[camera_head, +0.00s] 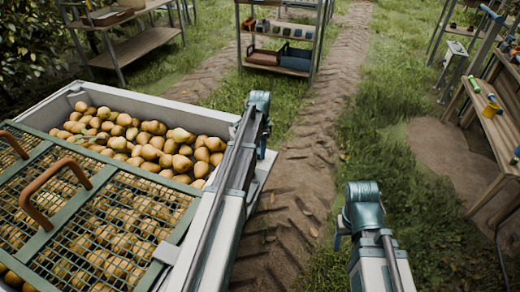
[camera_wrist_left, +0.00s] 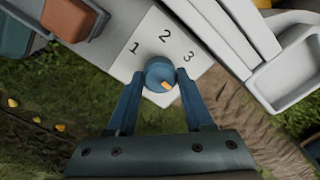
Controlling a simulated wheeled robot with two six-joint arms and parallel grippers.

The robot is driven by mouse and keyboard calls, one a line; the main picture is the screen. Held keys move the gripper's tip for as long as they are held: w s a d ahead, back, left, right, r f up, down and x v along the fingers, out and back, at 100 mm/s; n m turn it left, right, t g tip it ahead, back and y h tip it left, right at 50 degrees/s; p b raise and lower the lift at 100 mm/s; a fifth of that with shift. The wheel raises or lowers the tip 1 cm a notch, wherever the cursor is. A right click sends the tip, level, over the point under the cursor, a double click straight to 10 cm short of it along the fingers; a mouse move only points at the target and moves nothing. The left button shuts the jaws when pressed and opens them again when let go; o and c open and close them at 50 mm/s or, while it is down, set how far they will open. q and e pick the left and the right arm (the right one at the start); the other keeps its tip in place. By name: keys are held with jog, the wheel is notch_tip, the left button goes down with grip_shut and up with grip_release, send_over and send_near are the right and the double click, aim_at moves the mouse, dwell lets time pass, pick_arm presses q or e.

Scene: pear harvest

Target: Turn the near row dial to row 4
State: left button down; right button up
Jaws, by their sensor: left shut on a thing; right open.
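The dial is a round blue knob (camera_wrist_left: 158,70) on a white plate (camera_wrist_left: 150,28) printed with 1, 2 and 3, seen in the left wrist view. A short orange mark on the knob points to its lower right, past the 3. No 4 can be made out. My left gripper (camera_wrist_left: 161,76) is shut on the knob, one finger on each side. In the head view my left gripper (camera_head: 259,104) is beside the pear bin's right edge, and the dial cannot be made out there. My right gripper (camera_head: 361,204) is open and empty over the grass.
A white bin (camera_head: 225,117) full of pears (camera_head: 150,140) stands at left, partly covered by a green mesh lid (camera_head: 107,172) with brown handles. Shelves (camera_head: 280,43) stand at the back, and a wooden bench (camera_head: 497,125) at right. A dirt track lies between.

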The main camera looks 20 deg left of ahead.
dwell(0.4)
pick_arm(q)
jog(key=shift+c, duration=1.4)
grip_release()
jog(key=shift+r, duration=0.1)
notch_tip(320, 180, up, 14)
jog(key=p, duration=1.3)
jog(key=shift+f+p, duration=0.25)
jog(key=shift+p, duration=0.15)
